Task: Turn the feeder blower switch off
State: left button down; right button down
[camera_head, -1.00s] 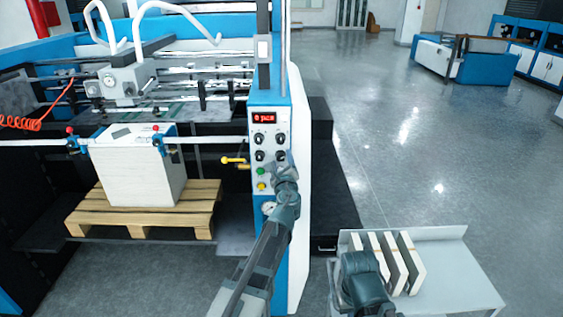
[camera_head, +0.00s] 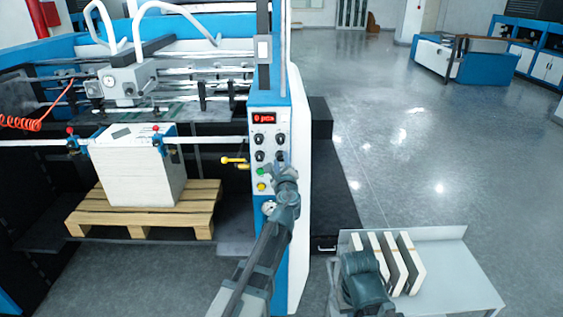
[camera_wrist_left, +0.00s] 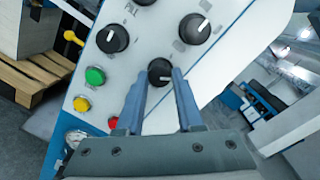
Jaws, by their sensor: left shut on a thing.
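The control panel (camera_head: 269,180) on the blue and white machine carries several black knobs, a red display and coloured buttons. My left gripper (camera_wrist_left: 159,80) is shut on the lower right black knob (camera_wrist_left: 160,72), one finger on each side of it. The knob's white pointer lies nearly level in the left wrist view. In the head view my left wrist covers the panel just below this knob (camera_head: 280,157), and the fingers are hard to make out. I cannot read a label that names the switch. My right arm shows at the bottom, but its gripper does not.
Other knobs (camera_wrist_left: 112,39), a green button (camera_wrist_left: 95,76) and a yellow button (camera_wrist_left: 82,104) sit close to my left fingers. A yellow lever (camera_head: 234,160) sticks out left of the panel. A grey table (camera_head: 455,270) with several boards stands at lower right.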

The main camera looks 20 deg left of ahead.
pick_arm(q)
jog(key=n+p, duration=0.1)
jog(key=n, duration=0.4)
jog(key=shift+r+n, duration=0.1)
jog(key=shift+n, duration=0.2)
jog(key=n, duration=0.5)
jog(key=shift+g+h, duration=0.3)
jog(key=shift+h, duration=0.1)
jog(key=shift+n, duration=0.3)
jog(key=c, duration=0.5)
grip_release()
jog(key=shift+c, duration=0.2)
jog(key=shift+s, duration=0.15)
